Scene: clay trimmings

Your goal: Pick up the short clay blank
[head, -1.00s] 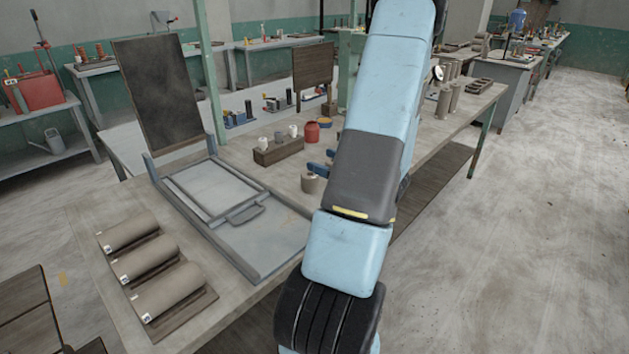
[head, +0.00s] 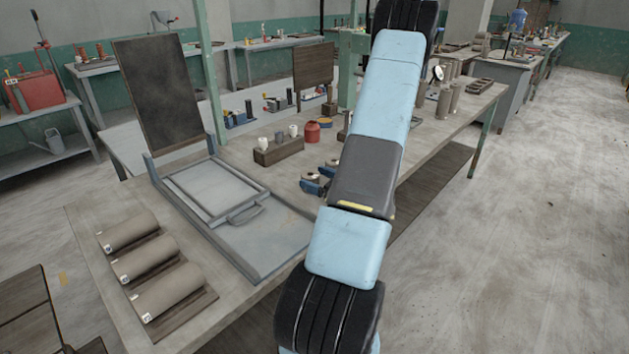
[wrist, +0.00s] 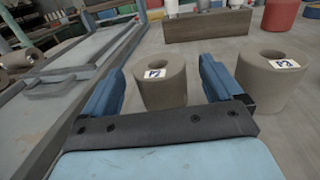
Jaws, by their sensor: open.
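Two grey-brown hollow clay cylinders stand upright on the bench in the wrist view. The smaller-looking left blank (wrist: 160,84) has a white label. The right blank (wrist: 270,88), labelled P3, looks larger. My gripper (wrist: 161,70) is open, its blue fingers on either side of the left blank. The right finger lies in the gap between the two blanks. I cannot tell whether either finger touches clay. In the head view my gripper (head: 319,181) is low over the bench, partly hidden by my arm, with a blank's top (head: 312,177) between the fingers.
A grey framed tray (head: 262,266) with a handle lies left of my gripper. A wooden block (head: 280,150) with small pots stands behind, beside a red jar (head: 312,132). Three clay rolls lie on a board (head: 205,305) at the front left.

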